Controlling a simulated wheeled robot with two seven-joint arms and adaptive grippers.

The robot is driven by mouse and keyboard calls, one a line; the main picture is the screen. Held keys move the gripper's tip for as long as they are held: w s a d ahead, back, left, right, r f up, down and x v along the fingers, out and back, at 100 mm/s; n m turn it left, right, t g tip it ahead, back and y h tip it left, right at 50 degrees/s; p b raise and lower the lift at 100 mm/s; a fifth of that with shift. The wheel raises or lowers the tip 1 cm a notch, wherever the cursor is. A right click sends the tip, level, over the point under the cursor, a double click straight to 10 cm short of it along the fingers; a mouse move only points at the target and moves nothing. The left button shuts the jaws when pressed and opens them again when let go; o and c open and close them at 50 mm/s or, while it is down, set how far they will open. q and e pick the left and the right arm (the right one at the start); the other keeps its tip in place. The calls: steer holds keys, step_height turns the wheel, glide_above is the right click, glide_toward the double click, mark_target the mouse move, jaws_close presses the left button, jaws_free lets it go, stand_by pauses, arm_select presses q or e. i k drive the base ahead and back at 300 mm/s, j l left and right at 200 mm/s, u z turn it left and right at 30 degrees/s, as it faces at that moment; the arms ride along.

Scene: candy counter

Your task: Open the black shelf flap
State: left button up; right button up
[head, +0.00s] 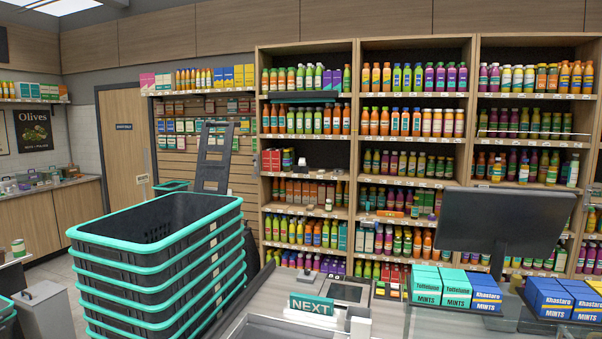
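A dark panel with a teal edge (302,97) lies across the left column of the tall wooden shelf unit, just under the top row of bottles. It may be the black shelf flap, but it is too small to tell for sure. Bottles stand in the row below it and remain visible. I cannot tell whether the panel is lifted or hanging. Neither of my grippers is in view.
Stacked black baskets with teal rims (160,232) stand at the left front. A counter (265,300) with a NEXT sign (311,306), a dark monitor (505,220) and mint boxes (441,287) lies between me and the shelves. A dark upright frame (211,160) stands behind the baskets.

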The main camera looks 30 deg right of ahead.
mark_target(304, 169)
steer(key=i+j+u, duration=0.35)
steer(key=i+j, duration=0.2)
steer(key=i+j+u, duration=0.15)
steer(key=i+j, duration=0.15)
steer(key=i, duration=0.15)
steer(key=i+j+u, duration=0.15)
steer(key=i, duration=0.35)
steer(key=i+j+u, duration=0.2)
steer(key=i, duration=0.3)
steer(key=i+l+z, duration=0.25)
steer(key=i+z, duration=0.2)
steer(key=i, duration=0.25)
steer(key=i+z, duration=0.45)
steer(key=i, duration=0.3)
steer(key=i+j+z, duration=0.35)
steer(key=i+z, duration=0.15)
steer(key=i, duration=0.2)
steer(key=i+l+z, duration=0.2)
steer(key=i+z, duration=0.2)
steer(key=i, duration=0.25)
steer(key=i+z, duration=0.35)
steer(key=i, duration=0.3)
steer(key=i+j+z, duration=0.15)
steer(key=i+z, duration=0.25)
steer(key=i, duration=0.3)
